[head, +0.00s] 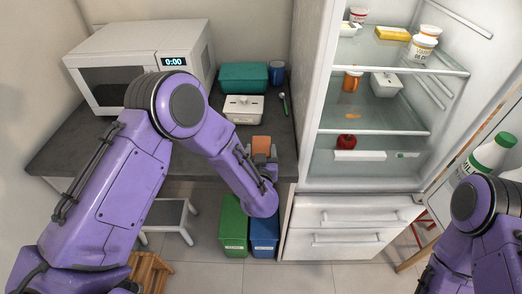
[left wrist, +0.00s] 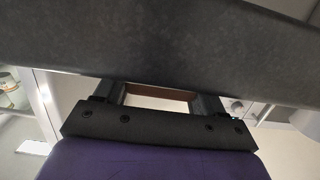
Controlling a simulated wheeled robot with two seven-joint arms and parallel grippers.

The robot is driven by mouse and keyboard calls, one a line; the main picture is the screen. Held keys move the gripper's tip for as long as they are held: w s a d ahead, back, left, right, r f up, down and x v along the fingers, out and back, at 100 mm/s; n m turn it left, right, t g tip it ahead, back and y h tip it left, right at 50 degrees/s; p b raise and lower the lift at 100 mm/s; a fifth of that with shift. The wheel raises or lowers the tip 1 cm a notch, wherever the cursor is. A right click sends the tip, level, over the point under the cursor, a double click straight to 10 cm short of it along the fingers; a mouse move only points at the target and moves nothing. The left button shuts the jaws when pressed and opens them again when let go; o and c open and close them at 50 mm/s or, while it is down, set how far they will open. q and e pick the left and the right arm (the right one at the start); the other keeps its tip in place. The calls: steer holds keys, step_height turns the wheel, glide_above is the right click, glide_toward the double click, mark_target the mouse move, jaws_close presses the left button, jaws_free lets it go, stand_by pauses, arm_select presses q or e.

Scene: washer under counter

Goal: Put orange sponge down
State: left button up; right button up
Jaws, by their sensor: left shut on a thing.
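The orange sponge (head: 261,145) is in my left gripper (head: 263,160), at the front right of the dark countertop (head: 225,152). The gripper is shut on the sponge. In the left wrist view, a brown-orange strip of the sponge (left wrist: 160,93) shows between the two fingers of the left gripper (left wrist: 160,98). The dark grey counter (left wrist: 160,45) fills much of that view just beyond the fingers. I cannot tell whether the sponge touches the counter. My right arm shows at the lower right of the head view, but its gripper is out of view.
A white container (head: 243,109), a teal box (head: 243,78), a blue cup (head: 277,73) and a green-tipped utensil (head: 283,103) stand behind the sponge. A microwave (head: 140,62) is at left. The open fridge (head: 375,110) is at right. Green (head: 233,225) and blue bins (head: 264,235) stand below.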

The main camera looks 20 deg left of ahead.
arm_select(q)
steer(key=shift+w+f, duration=0.1)
steer(key=shift+w, duration=0.05)
steer(key=shift+f, duration=0.15)
steer(key=o, duration=1)
steer(key=shift+c, duration=0.2)
steer(key=shift+s+d+r, duration=0.15)
steer(key=shift+s+r, duration=0.05)
steer(key=shift+s, duration=0.1)
steer(key=b+v, duration=0.2)
steer(key=v, duration=0.9)
steer(key=shift+s+r+b, duration=0.15)
steer(key=shift+s+b, duration=0.1)
steer(key=shift+b, duration=0.05)
